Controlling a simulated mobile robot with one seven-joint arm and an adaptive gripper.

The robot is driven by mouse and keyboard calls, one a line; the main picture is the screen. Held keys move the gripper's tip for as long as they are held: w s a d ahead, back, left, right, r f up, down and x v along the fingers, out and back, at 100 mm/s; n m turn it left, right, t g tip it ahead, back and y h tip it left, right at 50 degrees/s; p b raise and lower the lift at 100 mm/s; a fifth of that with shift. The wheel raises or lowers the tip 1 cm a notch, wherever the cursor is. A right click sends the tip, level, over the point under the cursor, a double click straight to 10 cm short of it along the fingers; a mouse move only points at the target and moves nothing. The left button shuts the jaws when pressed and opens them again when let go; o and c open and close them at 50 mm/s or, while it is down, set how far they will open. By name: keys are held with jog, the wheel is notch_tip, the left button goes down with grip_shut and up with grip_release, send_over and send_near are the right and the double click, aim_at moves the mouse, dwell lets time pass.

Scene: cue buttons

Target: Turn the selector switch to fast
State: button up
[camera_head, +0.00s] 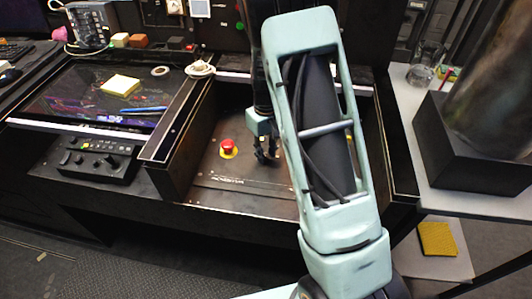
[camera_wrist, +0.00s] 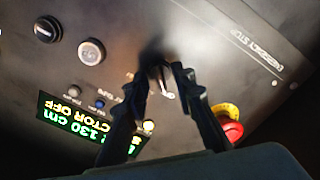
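My gripper (camera_wrist: 165,72) points down at the dark control panel (camera_head: 205,175), with its two dark fingers a little apart at the tips. It also shows in the head view (camera_head: 267,156), to the right of the red button. In the wrist view, a small pale part (camera_wrist: 166,88) shows between the fingertips. It may belong to the selector switch, but the fingers and shadow hide most of that spot. I cannot tell whether the fingers touch it. No switch position or "fast" label is readable.
A red emergency stop (camera_head: 228,147) on a yellow ring stands close beside the fingers. The wrist view shows a dark round knob (camera_wrist: 46,29), a grey round button (camera_wrist: 91,51) and a lit green-text display (camera_wrist: 85,122). A raised divider (camera_head: 172,125) borders the panel's left side.

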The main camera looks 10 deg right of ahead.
jog(key=shift+f, duration=0.1)
jog(key=shift+c, duration=0.5)
grip_shut()
jog(key=shift+m, duration=0.3)
jog(key=m+p, duration=0.1)
jog(key=m, duration=0.2)
jog(key=shift+m, duration=0.3)
jog(key=m, duration=0.3)
jog(key=shift+m+p, duration=0.3)
jog(key=shift+p, duration=0.05)
jog(key=m+p, duration=0.1)
jog(key=m, duration=0.4)
jog(key=shift+p, duration=0.3)
jog(key=m+p, duration=0.1)
jog(key=m, duration=0.4)
jog(key=shift+w+m+p, duration=0.1)
jog(key=shift+m+p, duration=0.2)
